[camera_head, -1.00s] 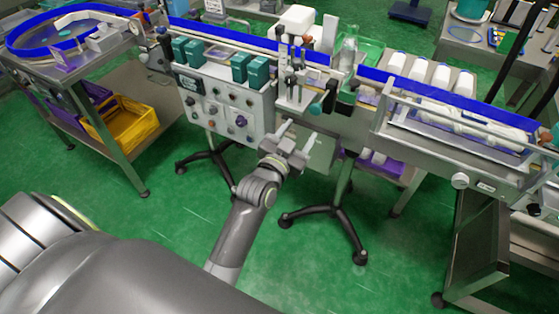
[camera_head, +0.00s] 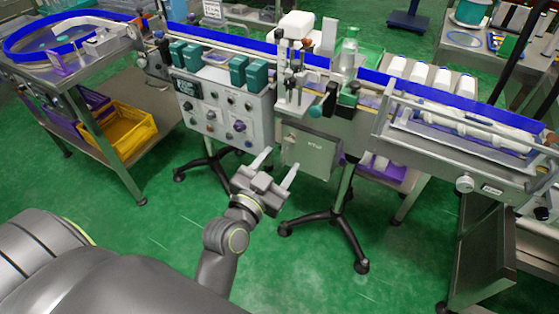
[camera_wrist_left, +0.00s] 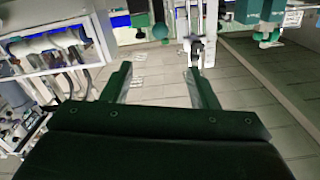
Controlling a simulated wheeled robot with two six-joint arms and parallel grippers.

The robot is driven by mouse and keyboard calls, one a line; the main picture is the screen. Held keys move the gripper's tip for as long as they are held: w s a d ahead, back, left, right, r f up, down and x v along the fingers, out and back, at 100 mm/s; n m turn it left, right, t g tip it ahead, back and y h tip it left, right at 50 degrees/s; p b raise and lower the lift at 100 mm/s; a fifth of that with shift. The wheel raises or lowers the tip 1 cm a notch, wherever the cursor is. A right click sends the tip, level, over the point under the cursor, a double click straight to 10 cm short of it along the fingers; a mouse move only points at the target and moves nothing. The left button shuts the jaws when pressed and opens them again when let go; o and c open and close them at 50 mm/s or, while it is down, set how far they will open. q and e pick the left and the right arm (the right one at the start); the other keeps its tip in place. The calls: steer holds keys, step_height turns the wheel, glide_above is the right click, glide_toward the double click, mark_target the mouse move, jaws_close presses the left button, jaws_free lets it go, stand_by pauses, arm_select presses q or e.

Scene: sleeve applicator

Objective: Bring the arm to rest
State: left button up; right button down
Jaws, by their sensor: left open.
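My left gripper (camera_head: 276,172) is open and empty in the head view. It hangs in front of and below the machine, over the green floor. Its two fingers point up toward the grey box under the conveyor and look apart from it. In the left wrist view the two fingers (camera_wrist_left: 158,88) are spread with nothing between them. The sleeve applicator's control panel (camera_head: 211,112), with knobs and green blocks on top, stands behind and left of the gripper. My right gripper shows in neither view.
A conveyor with a blue rail (camera_head: 430,93) runs across the back. White bottles (camera_head: 418,75) stand at the right. A yellow bin (camera_head: 127,132) sits on the left table's lower shelf. A black-footed stand (camera_head: 318,212) is close to the gripper. Open green floor lies in front.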

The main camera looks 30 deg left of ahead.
arm_select(q)
steer(key=s+f+n+g+p, duration=0.1)
steer(key=s+f+g, duration=0.15)
steer(key=f, duration=0.85)
steer(key=s+a+f+g, duration=0.1)
steer(key=s+f+g, duration=0.15)
steer(key=f, duration=0.95)
steer(key=s+f+n+g+p, duration=0.1)
steer(key=s+f+g, duration=0.15)
steer(key=f, duration=0.85)
steer(key=s+a+f+g, duration=0.3)
steer(key=s+f, duration=0.3)
steer(key=s, duration=0.4)
steer(key=s+a+f+n+g+y, duration=0.1)
steer(key=s+a+f+g, duration=0.1)
steer(key=s+f, duration=0.5)
steer(key=s+a+f+g, duration=0.3)
steer(key=s+f, duration=0.3)
steer(key=s, duration=0.7)
steer(key=shift+a+f+n+g+y+p, duration=0.15)
steer(key=shift+a+n+g+y+p, duration=0.2)
steer(key=shift+g, duration=0.3)
steer(key=shift+c, duration=0.3)
